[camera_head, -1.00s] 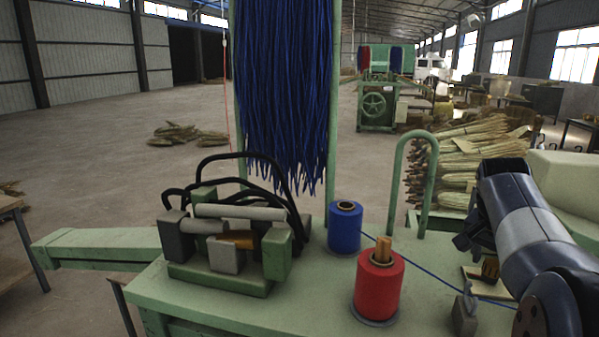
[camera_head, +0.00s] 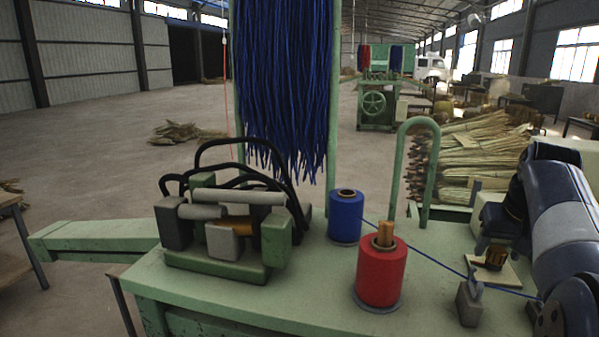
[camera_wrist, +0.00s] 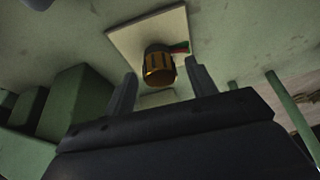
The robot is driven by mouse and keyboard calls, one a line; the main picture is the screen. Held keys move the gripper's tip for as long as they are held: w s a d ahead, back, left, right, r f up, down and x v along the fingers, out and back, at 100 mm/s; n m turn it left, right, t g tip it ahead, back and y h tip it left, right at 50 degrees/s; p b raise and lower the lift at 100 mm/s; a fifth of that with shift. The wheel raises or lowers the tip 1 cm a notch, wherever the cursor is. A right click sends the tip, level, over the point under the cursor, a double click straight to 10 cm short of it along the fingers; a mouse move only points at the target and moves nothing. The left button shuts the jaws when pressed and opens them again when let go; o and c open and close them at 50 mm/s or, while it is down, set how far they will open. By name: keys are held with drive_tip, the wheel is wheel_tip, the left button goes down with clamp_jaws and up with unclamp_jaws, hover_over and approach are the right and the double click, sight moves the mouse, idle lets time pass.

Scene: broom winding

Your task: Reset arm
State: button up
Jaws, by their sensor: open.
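My gripper (camera_wrist: 160,68) shows in the wrist view with two dark fingers spread apart. A brown and gold ribbed piece (camera_wrist: 159,66) shows beyond and between the fingertips, not visibly clasped. It stands on a pale square plate (camera_wrist: 124,38), and a bit of red and green shows beside it. In the head view my arm comes in at the right edge, its wrist above the green table (camera_head: 220,298). The same ribbed piece (camera_head: 495,257) sits there on its plate, below my wrist. My fingertips are hard to make out in that view.
A blue spool (camera_head: 345,218) and a red spool (camera_head: 381,276) stand on the table. A blue thread runs right past a small grey block (camera_head: 469,304). A green clamp device (camera_head: 218,257), hanging blue strands (camera_head: 285,85) and a green hoop (camera_head: 398,170) stand near. Broom bundles (camera_head: 470,165) lie behind.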

drive_tip(key=n, duration=0.2)
drive_tip(key=n+y+b, duration=0.1)
drive_tip(key=n, duration=0.1)
drive_tip(key=shift+d+f+y, duration=0.1)
drive_tip(key=shift+d+y, duration=0.1)
drive_tip(key=shift+y, duration=0.1)
drive_tip(key=n+y, duration=0.1)
drive_tip(key=n, duration=0.1)
drive_tip(key=n+b, duration=0.1)
drive_tip(key=n, duration=0.2)
drive_tip(key=shift+y, duration=0.4)
